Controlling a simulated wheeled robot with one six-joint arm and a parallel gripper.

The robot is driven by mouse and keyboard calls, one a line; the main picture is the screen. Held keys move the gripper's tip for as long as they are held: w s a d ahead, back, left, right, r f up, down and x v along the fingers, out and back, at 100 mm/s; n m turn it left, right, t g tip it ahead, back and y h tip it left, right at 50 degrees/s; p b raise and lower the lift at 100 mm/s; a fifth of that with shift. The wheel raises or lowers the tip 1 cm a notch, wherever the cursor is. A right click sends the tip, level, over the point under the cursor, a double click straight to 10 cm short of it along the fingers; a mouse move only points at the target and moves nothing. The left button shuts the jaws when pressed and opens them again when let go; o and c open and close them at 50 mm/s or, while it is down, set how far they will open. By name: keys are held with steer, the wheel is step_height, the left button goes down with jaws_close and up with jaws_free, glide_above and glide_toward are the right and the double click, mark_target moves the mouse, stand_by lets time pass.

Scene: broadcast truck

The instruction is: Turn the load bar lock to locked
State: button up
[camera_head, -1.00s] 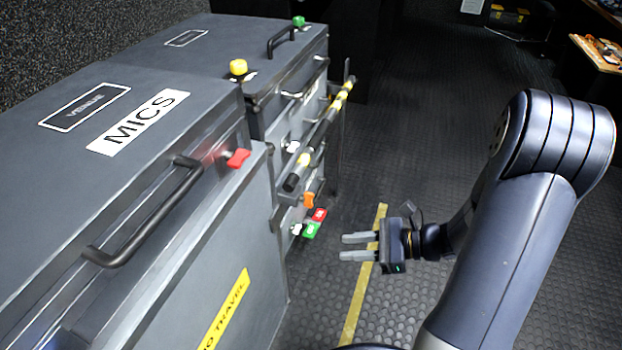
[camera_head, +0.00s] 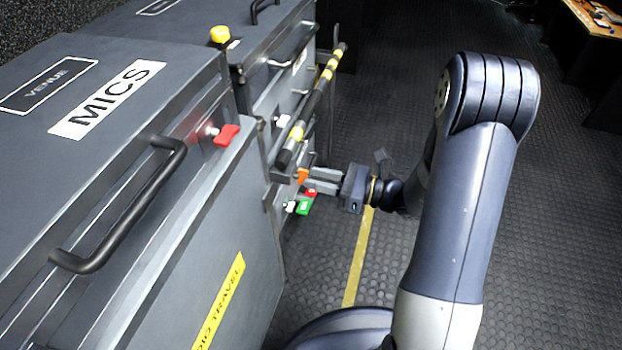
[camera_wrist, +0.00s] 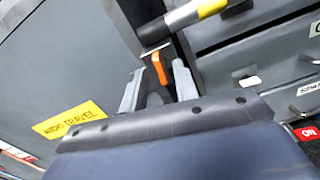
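The load bar (camera_head: 312,105), black with yellow bands, runs along the front of the grey cases. A small orange lever (camera_head: 302,176), which looks like the bar's lock, sits below its near end. Red (camera_head: 310,193) and green (camera_head: 304,208) labels are just under it. My gripper (camera_head: 311,180) is open, its fingertips at the orange lever. In the wrist view the orange lever (camera_wrist: 158,68) appears between the two fingers, under the bar's end (camera_wrist: 190,16). I cannot tell whether either finger touches it. The fingers partly hide the lever in the head view.
The case marked MICS (camera_head: 110,97) stands at the near left, with a black handle (camera_head: 125,215) and a red latch (camera_head: 226,135). A yellow knob (camera_head: 220,34) is on the case behind. The dark studded floor (camera_head: 560,240) at right is open, with a yellow stripe (camera_head: 357,262).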

mark_target(301, 176)
steer(key=shift+x, duration=1)
steer(key=shift+c, duration=0.3)
jaws_close()
